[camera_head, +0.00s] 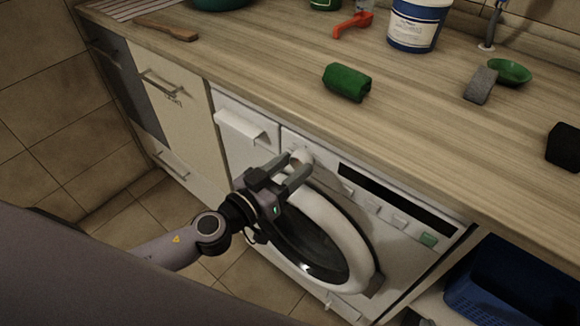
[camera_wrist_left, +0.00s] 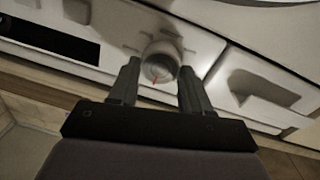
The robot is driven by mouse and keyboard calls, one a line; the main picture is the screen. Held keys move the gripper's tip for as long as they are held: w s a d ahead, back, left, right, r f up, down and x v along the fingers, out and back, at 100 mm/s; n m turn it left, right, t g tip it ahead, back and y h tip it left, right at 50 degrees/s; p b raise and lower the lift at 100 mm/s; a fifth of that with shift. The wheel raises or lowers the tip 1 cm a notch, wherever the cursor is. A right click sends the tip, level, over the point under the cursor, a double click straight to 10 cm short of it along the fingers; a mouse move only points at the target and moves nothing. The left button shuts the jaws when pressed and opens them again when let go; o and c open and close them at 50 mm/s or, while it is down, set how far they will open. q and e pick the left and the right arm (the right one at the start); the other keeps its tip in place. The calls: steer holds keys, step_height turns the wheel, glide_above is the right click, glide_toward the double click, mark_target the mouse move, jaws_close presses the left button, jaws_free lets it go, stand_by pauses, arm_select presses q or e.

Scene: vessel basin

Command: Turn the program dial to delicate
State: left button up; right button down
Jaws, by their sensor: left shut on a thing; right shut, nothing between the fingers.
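The program dial (camera_head: 301,157) is a round white knob on the washing machine's front panel, left of the dark display. It also shows in the left wrist view (camera_wrist_left: 160,58), with a small red mark on its face toward the lower edge of the picture. My left gripper (camera_head: 297,167) has its two fingers on either side of the dial and is shut on it; the fingers (camera_wrist_left: 160,77) flank it in the wrist view. Markings around the dial are too small to read. My right gripper is in neither view.
The washing machine's round door (camera_head: 335,232) lies below the panel, under my left arm. A detergent drawer (camera_head: 247,126) is left of the dial. The wooden worktop (camera_head: 270,60) overhangs above and holds a green roll (camera_head: 346,82). A blue crate (camera_head: 510,285) stands lower right.

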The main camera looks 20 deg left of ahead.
arm_select(q)
steer(key=m+p, duration=0.1)
steer(key=m, duration=0.3)
steer(key=shift+d+r, duration=0.1)
steer(key=m+p, duration=0.1)
steer(key=m, duration=0.3)
steer(key=shift+m+y, duration=0.3)
steer(key=m, duration=0.2)
steer(key=shift+d+m+p, duration=0.15)
steer(key=shift+m+p, duration=0.15)
steer(key=shift+p, duration=0.05)
steer(key=m+y, duration=0.1)
steer(key=m, duration=0.5)
steer(key=shift+s+d+p, duration=0.1)
steer(key=shift+p, duration=0.2)
steer(key=m, duration=0.8)
steer(key=f+m, duration=0.1)
steer(key=m, duration=0.3)
steer(key=shift+m+t+y, duration=0.4)
steer(key=shift+m, duration=1.8)
arm_select(e)
steer(key=shift+s+d+r, duration=0.1)
steer(key=shift+d+r, duration=0.05)
steer(key=shift+r, duration=0.4)
steer(key=shift+s+d+r, duration=0.1)
steer(key=shift+d+r, duration=0.05)
steer(key=shift+r, duration=0.35)
